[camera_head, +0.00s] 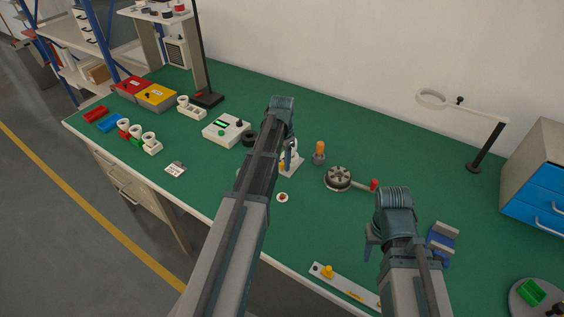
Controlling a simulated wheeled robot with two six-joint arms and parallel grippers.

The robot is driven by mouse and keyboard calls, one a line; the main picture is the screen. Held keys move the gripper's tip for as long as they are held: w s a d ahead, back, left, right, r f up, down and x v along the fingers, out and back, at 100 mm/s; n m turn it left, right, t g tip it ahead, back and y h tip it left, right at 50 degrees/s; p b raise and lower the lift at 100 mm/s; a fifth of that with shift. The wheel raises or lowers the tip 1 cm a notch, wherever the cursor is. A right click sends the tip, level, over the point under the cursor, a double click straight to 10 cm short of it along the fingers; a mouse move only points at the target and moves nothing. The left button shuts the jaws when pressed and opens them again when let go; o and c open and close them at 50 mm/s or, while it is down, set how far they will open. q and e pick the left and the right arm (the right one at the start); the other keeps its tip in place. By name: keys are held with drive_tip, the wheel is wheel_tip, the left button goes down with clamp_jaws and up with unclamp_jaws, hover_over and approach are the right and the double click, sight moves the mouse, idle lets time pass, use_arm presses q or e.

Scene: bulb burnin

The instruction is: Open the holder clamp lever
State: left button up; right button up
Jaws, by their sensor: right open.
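A round, dark holder (338,176) sits on the green bench right of centre. A light arm reaches right from it and ends in a red knob (374,185); this looks like the clamp lever. My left gripper (288,160) points down at a small white stand (291,170), left of the round holder. My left arm hides part of that area, and its finger gap is not clear. My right gripper (371,246) is open, nearer the front edge, below the red knob and apart from it. Its far finger is mostly hidden by the wrist.
A blue-grey block (440,240) is right of my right gripper. A pale strip with a yellow knob (327,271) lies at the front. A magnifier lamp (480,160) stands at the back right.

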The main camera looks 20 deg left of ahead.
use_arm(q)
clamp_jaws()
drive_tip(key=n, duration=0.2)
drive_tip(key=w+d+n, duration=0.1)
drive_tip(key=n, duration=0.2)
drive_tip(key=shift+w+d+n, duration=0.15)
drive_tip(key=shift+d+n, duration=0.15)
drive_tip(key=shift+d, duration=0.05)
drive_tip(key=n, duration=0.1)
drive_tip(key=w+n, duration=0.1)
drive_tip(key=n, duration=0.1)
drive_tip(key=shift+d, duration=0.35)
drive_tip(key=shift+w+d+n, duration=0.1)
drive_tip(key=shift+w+n, duration=0.2)
drive_tip(key=shift+n, duration=0.55)
drive_tip(key=shift+w+d+n, duration=0.1)
drive_tip(key=shift+w+n, duration=0.15)
drive_tip(key=shift+n, duration=0.6)
drive_tip(key=shift+o, duration=0.9)
unclamp_jaws()
